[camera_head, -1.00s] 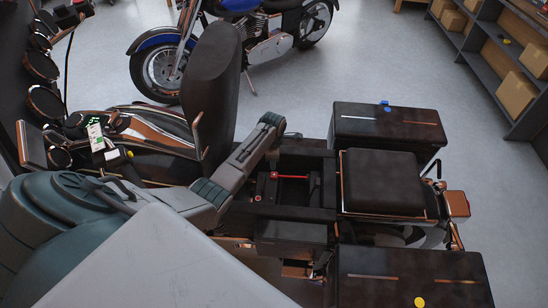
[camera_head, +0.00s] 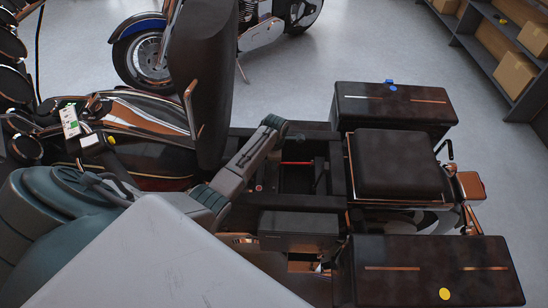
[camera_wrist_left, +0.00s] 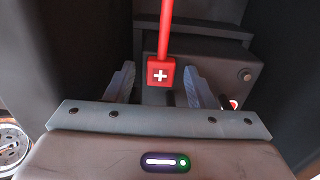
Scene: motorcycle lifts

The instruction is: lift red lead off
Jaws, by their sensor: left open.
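The red lead (camera_head: 297,163) lies in the open dark bay (camera_head: 295,180) of the near motorcycle, partly hidden by my arm. In the left wrist view it is a red rod (camera_wrist_left: 166,30) ending in a red block with a white plus (camera_wrist_left: 160,72). My left gripper (camera_wrist_left: 161,84) is open, with one finger on each side of the red block. I cannot tell whether the fingers touch it. Behind the block is a dark box (camera_wrist_left: 210,72) with a round bolt. In the head view the fingertips are not clear. My right gripper is not in view.
A tall black backrest (camera_head: 203,80) stands left of the bay. The seat (camera_head: 398,165) and two dark side cases (camera_head: 395,105) (camera_head: 430,285) lie to the right. A blue motorcycle (camera_head: 150,50) and shelves (camera_head: 490,50) stand farther back, with open floor between.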

